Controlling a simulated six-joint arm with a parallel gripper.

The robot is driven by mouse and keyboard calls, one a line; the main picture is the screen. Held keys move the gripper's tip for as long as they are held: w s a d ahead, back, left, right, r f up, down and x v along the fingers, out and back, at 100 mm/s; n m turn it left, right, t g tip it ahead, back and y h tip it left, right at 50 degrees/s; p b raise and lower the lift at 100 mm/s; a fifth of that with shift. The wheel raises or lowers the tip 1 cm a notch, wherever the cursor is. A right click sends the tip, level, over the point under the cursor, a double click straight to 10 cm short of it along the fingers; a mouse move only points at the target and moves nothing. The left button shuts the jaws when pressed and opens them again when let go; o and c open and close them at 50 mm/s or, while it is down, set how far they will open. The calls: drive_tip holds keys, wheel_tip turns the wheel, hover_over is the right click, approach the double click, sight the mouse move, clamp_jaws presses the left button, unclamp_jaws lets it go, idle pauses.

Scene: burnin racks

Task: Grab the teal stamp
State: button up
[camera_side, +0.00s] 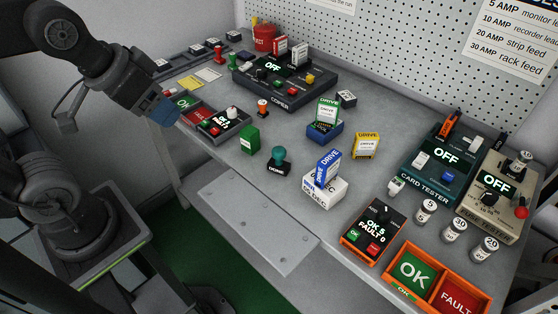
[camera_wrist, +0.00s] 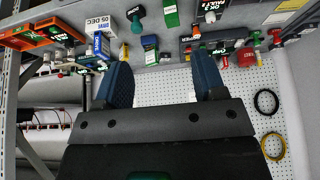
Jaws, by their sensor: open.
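The teal stamp (camera_side: 279,155) stands upright on the grey bench, left of the middle, with a round teal knob on a dark base lettered in white. It also shows near the top edge of the wrist view (camera_wrist: 137,14). My gripper (camera_side: 168,110) is at the bench's left front edge, above and well to the left of the stamp in the side view. In the wrist view its two blue fingers (camera_wrist: 161,62) are spread apart with nothing between them. It does not touch the stamp.
A green block (camera_side: 250,140) stands just left of the stamp, and a white box (camera_side: 324,188) with a blue drive to its right. A blue box (camera_side: 325,131) with a green drive is behind. A small orange-based stamp (camera_side: 263,107) stands farther back. Bare bench lies in front.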

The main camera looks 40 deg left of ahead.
drive_tip(key=m+g, duration=0.6)
drive_tip(key=m, duration=0.4)
hover_over(279, 149)
wheel_tip(279, 149, down, 6)
drive_tip(key=f, duration=0.8)
drive_tip(key=shift+w+f, duration=0.2)
drive_tip(key=shift+f, duration=0.1)
drive_tip(key=shift+s+f, duration=0.15)
drive_tip(key=shift+f, duration=2.5)
drive_tip(key=shift+c, duration=0.3)
drive_tip(key=c, duration=0.9)
drive_tip(key=shift+r, duration=0.15)
drive_tip(key=shift+c, duration=0.2)
